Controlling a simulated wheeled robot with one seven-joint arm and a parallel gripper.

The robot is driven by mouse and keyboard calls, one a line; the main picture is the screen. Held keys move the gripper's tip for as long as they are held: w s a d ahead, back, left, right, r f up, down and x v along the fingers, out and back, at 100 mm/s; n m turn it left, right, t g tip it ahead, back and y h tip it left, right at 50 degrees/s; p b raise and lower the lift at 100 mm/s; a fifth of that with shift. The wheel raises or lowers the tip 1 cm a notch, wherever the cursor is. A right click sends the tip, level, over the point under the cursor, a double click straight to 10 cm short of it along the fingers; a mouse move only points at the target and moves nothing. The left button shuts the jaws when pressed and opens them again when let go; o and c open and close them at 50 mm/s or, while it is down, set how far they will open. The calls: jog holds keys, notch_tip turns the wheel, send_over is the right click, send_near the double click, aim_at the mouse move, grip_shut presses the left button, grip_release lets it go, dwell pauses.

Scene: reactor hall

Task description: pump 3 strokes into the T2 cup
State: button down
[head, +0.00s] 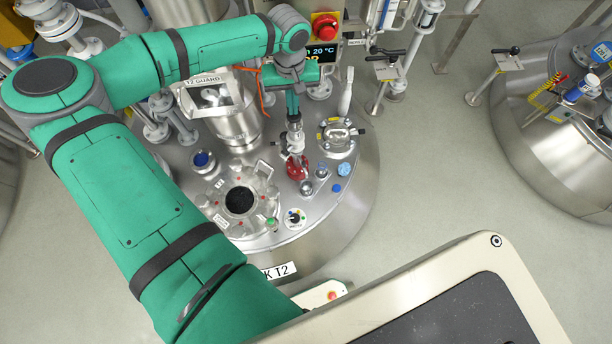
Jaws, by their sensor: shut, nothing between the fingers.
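The T2 tank (335,225) is a round steel vessel whose label, partly hidden, ends in "K T2". A red, glossy item (298,168) stands on its lid, below a pale pump-like head (295,140). My gripper (293,116) points down, shut and empty, directly above this head in the picture. I cannot tell whether it touches it. No cup is clearly marked as the T2 cup. A small round fitting with a blue inside (203,160) sits left on the lid, and a dark round opening (240,200) lies near its middle.
A steel cylinder under a "T2 GUARD" sign (203,80) stands behind left. A clamped fitting (338,135) and a white upright handle (346,95) are close right of my gripper. A red emergency button (325,27) is behind. Another tank (560,130) stands right, with clear floor (440,170) between.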

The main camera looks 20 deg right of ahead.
jog(key=shift+s+d+r, duration=0.15)
dwell(0.5)
jog(key=shift+f, duration=2.65)
jog(key=shift+r, duration=2.65)
